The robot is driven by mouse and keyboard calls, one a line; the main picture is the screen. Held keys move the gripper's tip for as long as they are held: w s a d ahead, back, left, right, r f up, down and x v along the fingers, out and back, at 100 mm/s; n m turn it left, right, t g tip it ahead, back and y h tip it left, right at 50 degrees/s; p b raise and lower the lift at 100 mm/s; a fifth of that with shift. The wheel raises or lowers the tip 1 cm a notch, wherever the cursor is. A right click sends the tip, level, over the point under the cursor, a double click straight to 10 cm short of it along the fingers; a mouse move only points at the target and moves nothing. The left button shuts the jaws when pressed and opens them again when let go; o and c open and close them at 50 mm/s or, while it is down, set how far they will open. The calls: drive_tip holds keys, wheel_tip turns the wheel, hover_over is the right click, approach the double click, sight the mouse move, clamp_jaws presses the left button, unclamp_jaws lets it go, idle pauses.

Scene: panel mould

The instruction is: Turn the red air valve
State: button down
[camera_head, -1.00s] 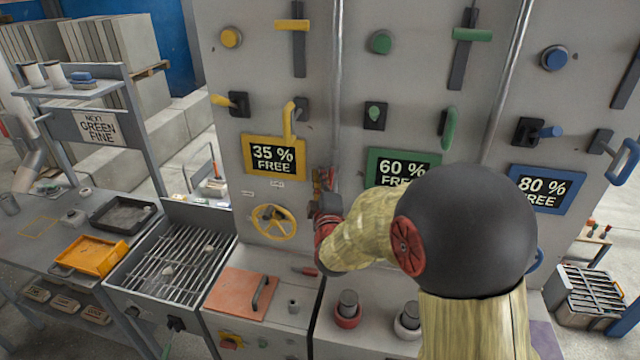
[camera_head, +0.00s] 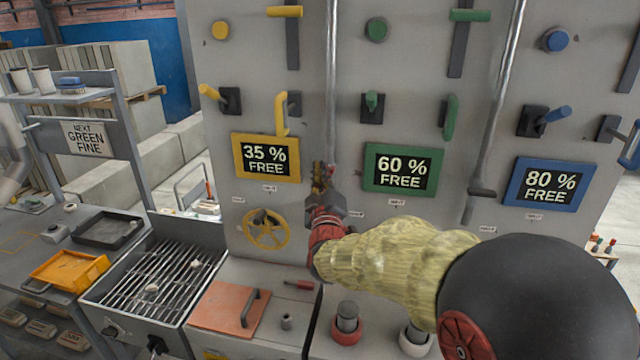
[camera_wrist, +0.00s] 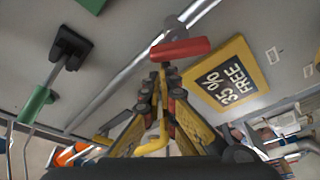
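The red air valve handle (camera_wrist: 180,51) shows in the wrist view as a short red bar across the metal pipe, between the yellow and green panels. My gripper (camera_wrist: 164,82) points at it, with the fingertips just below the bar in that view. I cannot tell whether the tips touch it. The fingers converge towards narrow tips, and their exact opening is unclear. In the head view my gripper (camera_head: 322,172) is at the lower end of the pipe (camera_head: 332,80), beside the yellow 35 % panel. It hides the valve there.
Yellow handle (camera_head: 281,114) and yellow handwheel (camera_head: 266,229) are left of my gripper. The green 60 % panel (camera_head: 370,182) is close on the right. A ledge with an orange plate (camera_head: 222,318) and red-ringed knob (camera_head: 347,330) lies below.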

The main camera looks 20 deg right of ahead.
drive_tip(key=m+h+b, duration=0.1)
drive_tip(key=m+b, duration=0.1)
drive_tip(key=b, duration=0.1)
drive_tip(key=d+m+h+b, duration=0.1)
drive_tip(key=m+b, duration=0.2)
drive_tip(key=s+f+m+h+b, duration=0.1)
drive_tip(key=m+b, duration=0.1)
drive_tip(key=b, duration=0.1)
drive_tip(key=shift+d+f+m+b, duration=0.1)
drive_tip(key=shift+d+m+b, duration=0.2)
drive_tip(key=shift+m, duration=0.1)
drive_tip(key=m+h+b, duration=0.1)
drive_tip(key=m+b, duration=0.1)
drive_tip(key=m, duration=0.1)
drive_tip(key=m+g+h+b, duration=0.1)
drive_tip(key=m, duration=0.1)
drive_tip(key=shift+s+d+f+h+b, duration=0.1)
drive_tip(key=shift+s+d+h+b, duration=0.2)
drive_tip(key=shift+d, duration=0.1)
